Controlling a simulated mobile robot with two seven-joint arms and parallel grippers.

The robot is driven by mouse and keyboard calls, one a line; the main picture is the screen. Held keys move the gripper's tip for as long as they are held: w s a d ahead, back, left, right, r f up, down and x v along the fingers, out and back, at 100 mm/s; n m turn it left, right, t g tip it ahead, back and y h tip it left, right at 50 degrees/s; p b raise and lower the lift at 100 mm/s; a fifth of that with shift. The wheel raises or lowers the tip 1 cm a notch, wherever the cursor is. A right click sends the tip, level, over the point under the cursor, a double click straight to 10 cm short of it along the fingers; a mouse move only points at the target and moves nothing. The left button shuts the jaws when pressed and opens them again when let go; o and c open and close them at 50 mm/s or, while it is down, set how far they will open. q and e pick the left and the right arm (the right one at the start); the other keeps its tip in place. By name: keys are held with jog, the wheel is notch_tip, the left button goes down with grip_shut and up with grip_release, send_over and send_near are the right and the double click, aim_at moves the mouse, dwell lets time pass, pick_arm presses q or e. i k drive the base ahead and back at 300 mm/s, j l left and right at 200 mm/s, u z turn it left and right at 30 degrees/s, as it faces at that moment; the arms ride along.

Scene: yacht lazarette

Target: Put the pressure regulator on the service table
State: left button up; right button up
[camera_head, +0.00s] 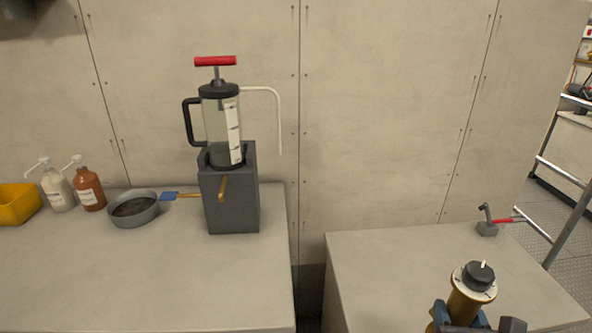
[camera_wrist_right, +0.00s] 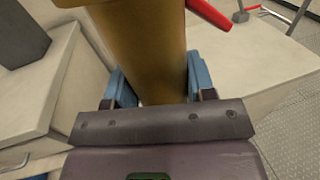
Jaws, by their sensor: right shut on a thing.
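The pressure regulator, a brass cylinder with a pale collar and black top (camera_head: 472,284), is upright at the lower right of the head view. In the right wrist view its brass body (camera_wrist_right: 145,45) fills the upper middle, with a red piece (camera_wrist_right: 207,13) beside it. My right gripper (camera_head: 458,318) is shut on its body, with blue fingers on both sides in the wrist view (camera_wrist_right: 158,86). A grey table (camera_head: 385,265), probably the service table, lies behind and under it; I cannot tell whether the regulator touches it. My left gripper is not in view.
The left counter (camera_head: 130,280) holds a yellow bin (camera_head: 18,204), two pump bottles (camera_head: 88,188), a round pan (camera_head: 134,209) and a pump jug (camera_head: 220,120) on a dark block (camera_head: 232,195). A red-handled tool (camera_head: 503,220) is at the right table's far corner. A gap separates the tables.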

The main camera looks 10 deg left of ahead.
aim_at(72, 271)
jog(key=k+j+u, duration=0.15)
jog(key=j+u, duration=0.2)
jog(key=j, duration=1.1)
jog(key=j+u, duration=0.4)
jog(key=j, duration=1)
